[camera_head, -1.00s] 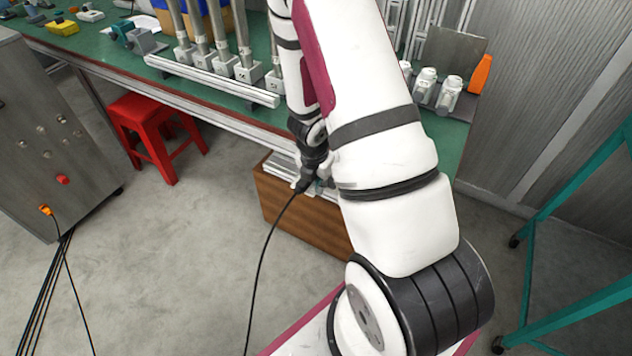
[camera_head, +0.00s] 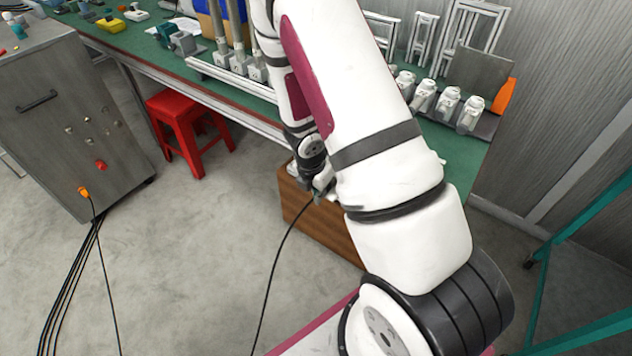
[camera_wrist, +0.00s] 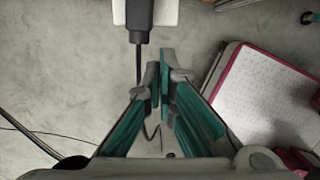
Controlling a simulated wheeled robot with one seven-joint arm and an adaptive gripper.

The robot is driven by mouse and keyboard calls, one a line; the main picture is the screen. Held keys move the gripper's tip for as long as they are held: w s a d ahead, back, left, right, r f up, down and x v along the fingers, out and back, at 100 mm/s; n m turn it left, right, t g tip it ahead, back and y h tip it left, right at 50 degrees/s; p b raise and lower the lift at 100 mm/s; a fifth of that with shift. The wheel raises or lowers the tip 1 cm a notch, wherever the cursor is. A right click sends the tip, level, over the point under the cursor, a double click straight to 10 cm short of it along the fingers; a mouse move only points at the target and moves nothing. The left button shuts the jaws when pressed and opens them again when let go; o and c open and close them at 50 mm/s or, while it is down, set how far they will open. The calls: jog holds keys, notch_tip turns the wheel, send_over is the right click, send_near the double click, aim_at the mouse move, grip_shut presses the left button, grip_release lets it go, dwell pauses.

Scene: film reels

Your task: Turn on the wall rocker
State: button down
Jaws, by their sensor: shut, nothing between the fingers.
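No wall rocker can be made out in either view. My gripper (camera_wrist: 159,68) is shut and empty in the wrist view, its teal-padded fingers together and pointing up the picture. In the head view my gripper (camera_head: 322,188) is small and partly hidden by my arm, in front of the workbench's front edge. A white block (camera_wrist: 165,12) with a black plug (camera_wrist: 139,22) in it shows at the top of the wrist view, just beyond and left of the fingertips. The fingers appear apart from it.
A green workbench (camera_head: 468,152) carries metal parts and white canisters. A wooden box (camera_head: 330,228) stands below it. A red stool (camera_head: 190,125) and a grey cabinet (camera_head: 75,120) are at left, a teal frame (camera_head: 590,210) at right.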

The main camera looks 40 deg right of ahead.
jog(key=shift+a+p+v, duration=0.25)
jog(key=shift+p+v, duration=1.05)
jog(key=shift+p, duration=0.5)
jog(key=shift+a+p+v, duration=0.25)
jog(key=shift+p+v, duration=1.05)
jog(key=shift+p, duration=0.45)
jog(key=shift+s+f, duration=0.1)
jog(key=shift+s, duration=0.05)
